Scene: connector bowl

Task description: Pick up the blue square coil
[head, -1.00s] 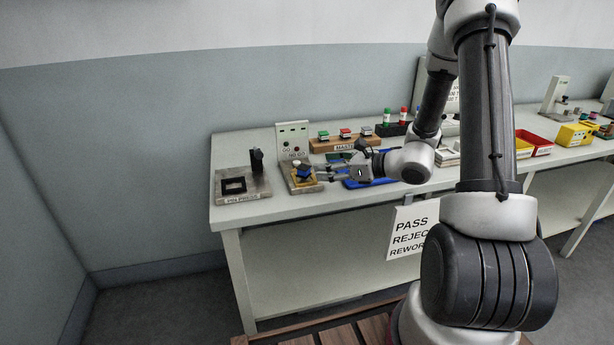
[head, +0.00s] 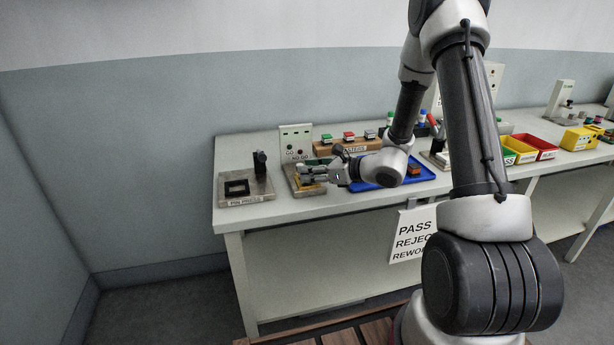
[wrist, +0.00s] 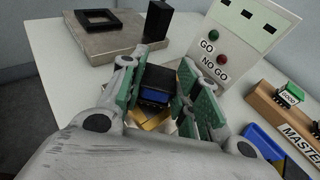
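The blue square coil (wrist: 155,92), blue with a black top, is between the two green-padded fingers of my gripper (wrist: 162,82) in the wrist view. The pads stand close on both sides of it; I cannot tell whether they touch it. Yellow and white parts show just below the coil. In the head view my gripper (head: 312,173) reaches left over the small plate (head: 304,190) in front of the GO / NO GO box (head: 296,140). The fingers hide the coil there.
The pin press (head: 245,188) stands left of my gripper. Behind it, the wooden MASTER block (head: 340,147) carries several small coils. A blue tray (head: 420,175) lies to the right under my wrist. The table's front edge is close and clear.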

